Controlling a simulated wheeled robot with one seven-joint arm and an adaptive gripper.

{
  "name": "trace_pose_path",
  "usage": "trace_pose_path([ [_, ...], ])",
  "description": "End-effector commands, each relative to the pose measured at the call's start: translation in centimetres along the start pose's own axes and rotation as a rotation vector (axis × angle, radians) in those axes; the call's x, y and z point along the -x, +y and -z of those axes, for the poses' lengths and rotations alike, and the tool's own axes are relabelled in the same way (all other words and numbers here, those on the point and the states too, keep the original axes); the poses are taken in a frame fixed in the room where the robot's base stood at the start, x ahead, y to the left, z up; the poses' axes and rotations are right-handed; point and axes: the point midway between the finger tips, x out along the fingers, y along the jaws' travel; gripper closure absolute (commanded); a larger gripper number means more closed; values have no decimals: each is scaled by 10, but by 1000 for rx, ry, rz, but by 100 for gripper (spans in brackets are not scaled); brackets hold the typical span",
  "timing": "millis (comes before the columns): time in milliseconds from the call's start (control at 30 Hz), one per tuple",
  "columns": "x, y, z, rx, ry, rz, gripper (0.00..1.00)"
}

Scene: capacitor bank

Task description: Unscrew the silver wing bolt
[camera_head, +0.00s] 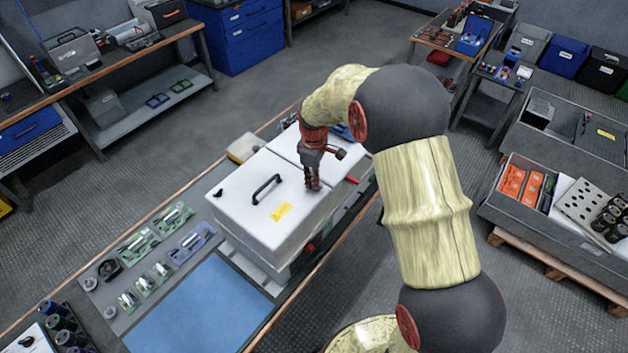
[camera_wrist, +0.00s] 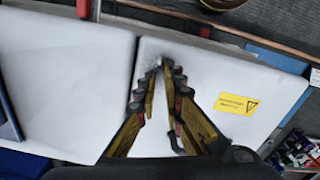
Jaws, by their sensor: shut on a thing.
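A white cabinet (camera_head: 248,222) stands on the workbench, with a black handle (camera_head: 266,188) and a yellow warning label (camera_head: 281,212) on its top. My gripper (camera_head: 312,186) points down at the right part of this top, near the seam with a second white panel. In the wrist view the fingertips (camera_wrist: 162,68) are close together at the white top near the seam, left of the yellow label (camera_wrist: 236,103). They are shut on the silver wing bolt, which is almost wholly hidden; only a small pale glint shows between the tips.
A small dark knob (camera_head: 218,192) sits at the left corner of the cabinet top. A blue mat (camera_head: 200,310) and several small parts in trays lie on the bench to the left. A grey crate (camera_head: 560,215) stands at the right; open floor lies between.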

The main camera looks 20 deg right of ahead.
Motion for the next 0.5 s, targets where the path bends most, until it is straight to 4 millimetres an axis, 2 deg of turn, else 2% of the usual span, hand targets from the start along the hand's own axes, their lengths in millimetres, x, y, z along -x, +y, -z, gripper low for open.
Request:
trace_pose_path([
  [500,-5,-4,-3,181,-6,6,100],
])
